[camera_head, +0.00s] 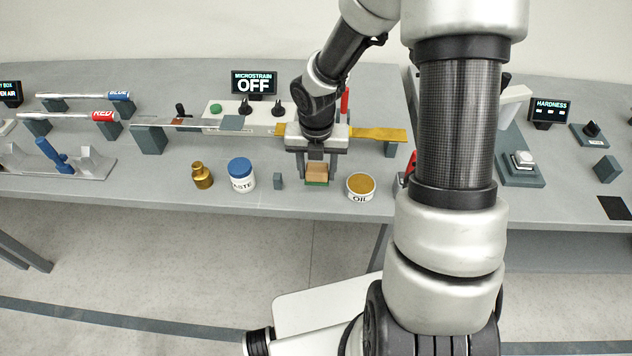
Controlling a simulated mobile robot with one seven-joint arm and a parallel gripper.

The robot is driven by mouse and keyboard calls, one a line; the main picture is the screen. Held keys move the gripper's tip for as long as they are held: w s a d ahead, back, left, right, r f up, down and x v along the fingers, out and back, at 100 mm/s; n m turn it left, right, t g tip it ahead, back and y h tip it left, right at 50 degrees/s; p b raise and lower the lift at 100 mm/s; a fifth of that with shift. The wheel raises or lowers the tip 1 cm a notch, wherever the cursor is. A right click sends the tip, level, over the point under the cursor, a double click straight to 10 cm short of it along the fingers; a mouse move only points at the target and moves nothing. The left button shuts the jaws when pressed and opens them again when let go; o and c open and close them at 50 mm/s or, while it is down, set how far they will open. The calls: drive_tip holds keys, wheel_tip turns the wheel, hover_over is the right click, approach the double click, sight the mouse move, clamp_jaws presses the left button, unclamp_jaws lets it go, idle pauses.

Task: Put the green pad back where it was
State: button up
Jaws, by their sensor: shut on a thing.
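My gripper (317,172) points down over the front part of the bench, right of centre. It is shut on a small block with a tan upper part and a green layer at the bottom, the green pad (316,183). The fingers stand at the left and right sides of the block. The block is close to the bench top, and I cannot tell whether it touches it. My arm hides part of the bench behind the gripper.
The oil tub (360,187) stands just right of the gripper. A small grey block (278,181), the blue-lidded paste jar (241,175) and a brass weight (202,176) stand to the left. Behind, a yellow strip (378,134) lies across supports below the MICROSTRAIN display (254,82).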

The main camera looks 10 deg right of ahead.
sight(317, 179)
drive_tip(key=shift+f+b, duration=0.4)
drive_tip(key=shift+f, duration=1.45)
drive_tip(key=shift+f, duration=0.1)
drive_tip(key=shift+f, duration=0.1)
drive_tip(key=o, duration=1)
drive_tip(key=r+p, duration=0.1)
drive_tip(key=r, duration=0.3)
drive_tip(key=s+r+p, duration=0.1)
drive_tip(key=r, duration=0.3)
drive_tip(key=r+p, duration=0.1)
drive_tip(key=r, duration=0.3)
drive_tip(key=shift+s+a+r, duration=0.2)
drive_tip(key=shift+a, duration=0.05)
